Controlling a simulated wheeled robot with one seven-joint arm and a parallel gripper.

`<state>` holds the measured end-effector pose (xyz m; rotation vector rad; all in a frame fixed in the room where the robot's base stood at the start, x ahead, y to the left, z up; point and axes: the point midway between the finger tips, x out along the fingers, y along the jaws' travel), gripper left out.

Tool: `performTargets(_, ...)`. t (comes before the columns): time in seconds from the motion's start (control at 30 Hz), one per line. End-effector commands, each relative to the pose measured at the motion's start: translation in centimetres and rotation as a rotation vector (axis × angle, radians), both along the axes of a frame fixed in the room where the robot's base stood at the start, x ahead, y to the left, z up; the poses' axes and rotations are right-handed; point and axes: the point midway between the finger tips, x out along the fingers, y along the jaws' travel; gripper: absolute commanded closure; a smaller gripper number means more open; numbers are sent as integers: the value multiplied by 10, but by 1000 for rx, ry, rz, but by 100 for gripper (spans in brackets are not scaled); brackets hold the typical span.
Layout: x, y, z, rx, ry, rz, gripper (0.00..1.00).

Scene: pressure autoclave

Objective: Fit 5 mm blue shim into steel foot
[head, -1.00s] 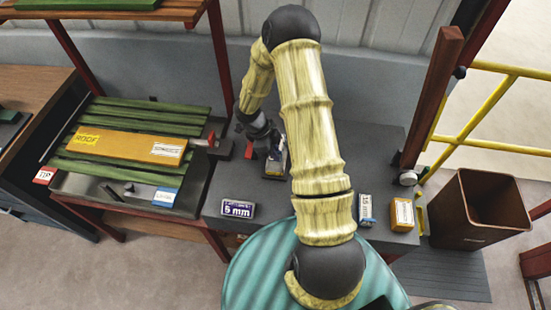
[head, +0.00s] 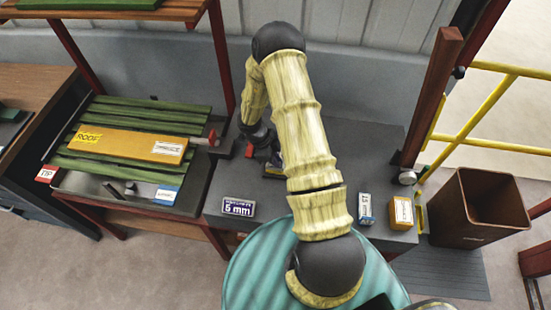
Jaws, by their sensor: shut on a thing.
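My gripper (head: 264,143) is at the back of the grey bench, just right of the rack's red post. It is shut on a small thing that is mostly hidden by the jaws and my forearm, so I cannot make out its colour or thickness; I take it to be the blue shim. Just below the jaws, a small dark block with a bluish and pale face (head: 274,166) shows partly past my arm. It may be the steel foot, but I cannot tell whether the held thing touches it.
A purple "5 mm" sign (head: 238,208) lies on the bench's front left. Blue-white (head: 366,209) and orange (head: 402,212) boxes stand at its front right, near a brown bin (head: 482,205).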

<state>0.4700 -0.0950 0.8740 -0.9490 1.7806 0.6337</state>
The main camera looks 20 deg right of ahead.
Motion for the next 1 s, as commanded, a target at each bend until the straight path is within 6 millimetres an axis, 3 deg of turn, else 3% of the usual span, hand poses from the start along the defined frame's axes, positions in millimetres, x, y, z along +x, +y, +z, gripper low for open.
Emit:
performTargets(0.1,0,0,-3,1,1,0,100)
performTargets(0.13,0,0,-3,1,1,0,88)
performTargets(0.23,0,0,-2,1,1,0,68)
performTargets(0.67,2,1,5,-1,-1,-1,68)
performTargets(1.0,14,19,58,0,-4,-1,68)
